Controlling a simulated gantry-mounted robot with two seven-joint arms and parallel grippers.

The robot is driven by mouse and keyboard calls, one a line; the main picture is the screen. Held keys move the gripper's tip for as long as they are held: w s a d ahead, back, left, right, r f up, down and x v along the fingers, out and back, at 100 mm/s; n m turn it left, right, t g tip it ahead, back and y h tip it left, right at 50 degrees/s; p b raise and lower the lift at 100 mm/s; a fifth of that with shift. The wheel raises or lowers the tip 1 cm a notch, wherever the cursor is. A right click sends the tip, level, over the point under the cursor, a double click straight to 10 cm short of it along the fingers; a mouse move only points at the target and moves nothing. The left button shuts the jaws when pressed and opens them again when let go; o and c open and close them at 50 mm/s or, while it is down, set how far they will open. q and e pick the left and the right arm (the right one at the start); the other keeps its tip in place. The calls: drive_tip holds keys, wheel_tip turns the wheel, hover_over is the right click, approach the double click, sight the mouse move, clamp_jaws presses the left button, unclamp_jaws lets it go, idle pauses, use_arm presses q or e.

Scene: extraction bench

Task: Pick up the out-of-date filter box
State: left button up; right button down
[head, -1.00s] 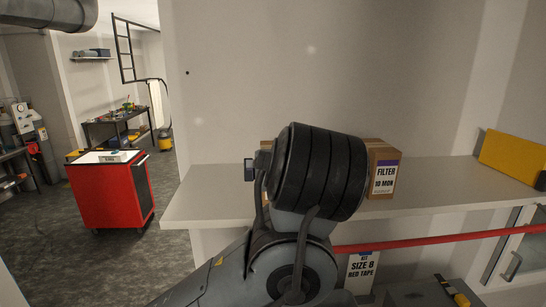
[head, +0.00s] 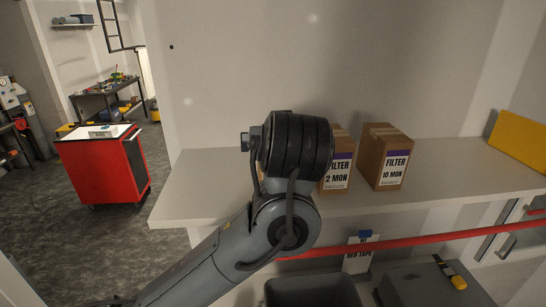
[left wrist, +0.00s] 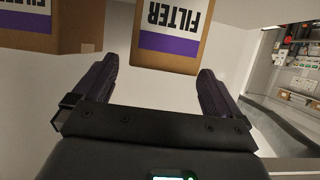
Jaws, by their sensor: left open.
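The right one (head: 397,160) reads "FILTER 10 MON". The left one (head: 338,176) reads "FILTER 2 MON" and is partly hidden by my left arm. My left gripper (left wrist: 158,68) is open and empty in the left wrist view, hidden in the head view. One filter box (left wrist: 172,50) shows just beyond and between its fingers, apparently the 2 MON box; its month line is out of frame. The other box (left wrist: 75,35) is at the upper left. My right gripper is not in view.
A red bar (head: 400,244) runs along the shelf front. A yellow object (head: 520,142) stands at the shelf's right end. The shelf's left part is clear.

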use_arm(q)
drive_tip(key=p+x, duration=0.1)
drive_tip(key=x, duration=0.1)
drive_tip(key=p+x, duration=0.1)
drive_tip(key=p, duration=0.1)
drive_tip(key=shift+w+a+r, duration=0.1)
drive_tip(key=shift+w, duration=0.3)
drive_tip(key=shift+w+f, duration=0.35)
drive_tip(key=shift+w, duration=0.2)
drive_tip(key=shift+c, duration=0.2)
drive_tip(key=c, duration=1.5)
drive_tip(key=shift+r, duration=0.15)
